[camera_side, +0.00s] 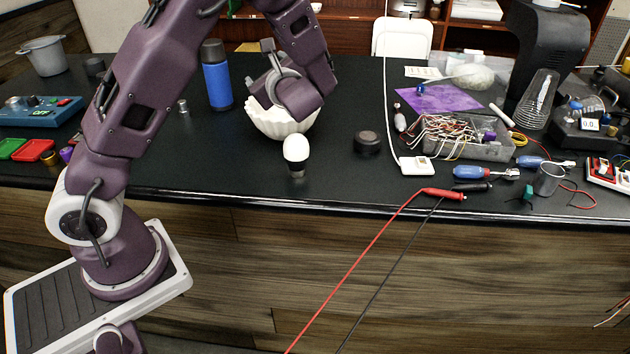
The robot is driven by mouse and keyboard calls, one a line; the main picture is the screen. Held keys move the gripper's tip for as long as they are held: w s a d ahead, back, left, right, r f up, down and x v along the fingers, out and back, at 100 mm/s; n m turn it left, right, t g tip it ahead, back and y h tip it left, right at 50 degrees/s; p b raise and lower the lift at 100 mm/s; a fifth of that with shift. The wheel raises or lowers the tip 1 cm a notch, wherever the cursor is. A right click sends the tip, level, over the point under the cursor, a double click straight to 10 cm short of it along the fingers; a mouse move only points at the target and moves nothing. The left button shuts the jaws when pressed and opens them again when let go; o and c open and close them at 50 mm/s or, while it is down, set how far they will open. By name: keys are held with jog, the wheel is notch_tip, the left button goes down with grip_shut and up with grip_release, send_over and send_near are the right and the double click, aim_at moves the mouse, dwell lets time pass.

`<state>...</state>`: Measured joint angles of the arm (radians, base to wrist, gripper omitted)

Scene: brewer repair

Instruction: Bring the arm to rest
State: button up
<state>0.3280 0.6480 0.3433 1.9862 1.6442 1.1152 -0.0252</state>
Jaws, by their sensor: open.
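My arm (130,95) rises from its base at the left, leaves the top of the picture, and comes back down over the bench. A white bulb with a dark base (296,150) stands upright in front of the bowl.
A blue bottle (217,82) stands left of the bowl, and a black round puck (367,142) lies to its right. Red and black leads hang over the bench's front edge.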

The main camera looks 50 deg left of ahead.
jog(key=s+d+n+g+h, duration=0.2)
jog(key=s+d+n+h, duration=0.3)
jog(key=s, duration=0.4)
jog(key=s+d+n+g+h, duration=0.2)
jog(key=s+d+n+h, duration=0.15)
jog(key=s+n, duration=0.45)
jog(key=s+d+r+n+t+h, duration=0.1)
jog(key=s+d+t+h, duration=0.1)
jog(key=d, duration=0.6)
jog(key=s+d+r+n+t+h, duration=0.1)
jog(key=s+d+r+t+h, duration=0.1)
jog(key=s+d+h, duration=0.3)
jog(key=s+d, duration=0.1)
jog(key=d, duration=0.2)
jog(key=shift+s+r+n, duration=0.3)
jog(key=shift+n, duration=0.1)
